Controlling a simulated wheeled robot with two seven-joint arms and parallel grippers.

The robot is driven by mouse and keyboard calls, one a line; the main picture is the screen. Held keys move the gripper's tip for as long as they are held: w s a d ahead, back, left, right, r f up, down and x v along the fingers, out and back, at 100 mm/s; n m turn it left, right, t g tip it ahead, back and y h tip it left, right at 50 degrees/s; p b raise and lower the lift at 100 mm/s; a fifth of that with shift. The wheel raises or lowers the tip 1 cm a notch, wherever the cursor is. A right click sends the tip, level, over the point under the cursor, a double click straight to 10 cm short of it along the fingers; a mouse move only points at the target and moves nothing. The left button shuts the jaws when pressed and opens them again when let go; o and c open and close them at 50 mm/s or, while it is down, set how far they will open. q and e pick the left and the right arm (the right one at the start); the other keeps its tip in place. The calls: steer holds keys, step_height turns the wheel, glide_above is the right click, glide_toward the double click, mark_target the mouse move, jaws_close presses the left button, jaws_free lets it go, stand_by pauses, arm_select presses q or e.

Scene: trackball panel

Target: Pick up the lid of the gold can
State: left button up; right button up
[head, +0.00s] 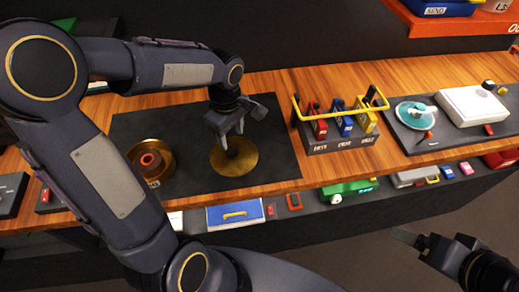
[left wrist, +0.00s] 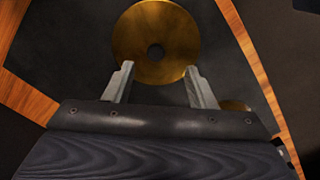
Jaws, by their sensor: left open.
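The gold lid (head: 240,166) is a round disc with a dark spot at its middle, perhaps a knob, lying flat on the dark mat. It also shows in the left wrist view (left wrist: 178,30), just beyond the fingertips. The open gold can (head: 165,172) stands to its left with a reddish-brown ring-shaped thing inside; a bit of it seems to show in the left wrist view (left wrist: 235,105). My left gripper (head: 231,138) is open and empty over the lid, pointing down. My right gripper (head: 408,237) is at the lower right, only partly visible, away from the lid.
A rack (head: 340,146) with red, blue and yellow items and a yellow bar stands right of the mat (head: 285,170). Further right is a white box (head: 473,106) beside a teal disc. A lower shelf below the wooden edge holds a blue case (head: 235,214).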

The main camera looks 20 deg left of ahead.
mark_target(233, 151)
arm_select(q)
steer(key=shift+w+f, duration=0.15)
steer(key=shift+f, duration=0.25)
steer(key=f, duration=0.2)
steer(key=f+p, duration=0.1)
steer(key=f, duration=0.4)
steer(key=shift+w+a+f, duration=0.1)
steer(key=shift+w+a, duration=0.15)
steer(key=c, duration=1.1)
